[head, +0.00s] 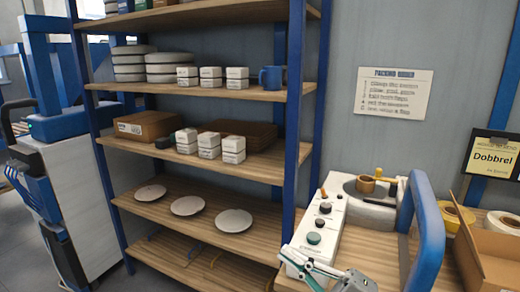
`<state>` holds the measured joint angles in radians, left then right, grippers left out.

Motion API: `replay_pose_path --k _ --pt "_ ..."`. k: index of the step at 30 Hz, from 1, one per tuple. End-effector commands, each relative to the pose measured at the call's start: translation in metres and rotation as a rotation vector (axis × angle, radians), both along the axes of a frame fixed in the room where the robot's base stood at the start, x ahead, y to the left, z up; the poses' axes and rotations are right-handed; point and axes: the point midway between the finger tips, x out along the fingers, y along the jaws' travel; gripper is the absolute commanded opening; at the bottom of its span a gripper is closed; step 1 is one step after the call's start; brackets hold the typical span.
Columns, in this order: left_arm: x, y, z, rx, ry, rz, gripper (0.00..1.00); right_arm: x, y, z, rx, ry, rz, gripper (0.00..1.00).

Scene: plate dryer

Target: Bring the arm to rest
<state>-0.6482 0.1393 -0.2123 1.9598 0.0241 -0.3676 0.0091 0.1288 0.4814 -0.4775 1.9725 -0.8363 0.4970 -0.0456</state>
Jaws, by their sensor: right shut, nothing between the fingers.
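My right gripper (296,264) is at the bottom of the head view, right of centre. Its fingers are shut with nothing between them, pointing left. They are in front of the lower end of a white control panel (322,222) with several knobs; whether they touch it I cannot tell. My left gripper is out of view.
The panel adjoins a round grey basin unit (391,212) on a wooden bench. A blue curved handle (427,235) stands to its right, near an open cardboard box (490,255). Left is a blue-framed shelf (292,110) holding three plates (187,206), white boxes and a mug.

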Motion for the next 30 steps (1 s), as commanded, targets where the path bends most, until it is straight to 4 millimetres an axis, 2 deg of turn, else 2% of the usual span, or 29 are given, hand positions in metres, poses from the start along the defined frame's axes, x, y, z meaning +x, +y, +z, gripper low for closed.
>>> replay_pose_path --k 1,4,8,12,15,18,21,24,30 --pt "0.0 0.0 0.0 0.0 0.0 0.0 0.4 0.005 -0.011 -0.023 0.065 0.11 -0.063 0.0" --pt "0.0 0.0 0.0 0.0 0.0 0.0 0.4 0.014 -0.037 -0.072 0.172 0.321 -0.195 0.0" --pt "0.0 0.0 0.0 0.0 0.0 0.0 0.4 0.007 -0.072 -0.154 0.279 0.608 -0.365 0.0" --pt "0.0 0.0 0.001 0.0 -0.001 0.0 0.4 -0.025 -0.102 -0.24 0.352 0.889 -0.518 0.0" --pt "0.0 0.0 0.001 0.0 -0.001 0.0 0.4 -0.059 -0.117 -0.296 0.386 1.071 -0.611 0.0" --pt "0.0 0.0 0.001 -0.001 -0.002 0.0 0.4 -0.095 -0.128 -0.34 0.409 1.223 -0.684 0.0" --pt "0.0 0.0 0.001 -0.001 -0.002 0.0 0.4 -0.125 -0.134 -0.37 0.423 1.334 -0.734 0.0" --pt "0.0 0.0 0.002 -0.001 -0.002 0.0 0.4 -0.144 -0.137 -0.387 0.429 1.401 -0.765 0.0" --pt "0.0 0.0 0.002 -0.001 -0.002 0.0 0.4 -0.154 -0.138 -0.395 0.432 1.436 -0.779 0.0"
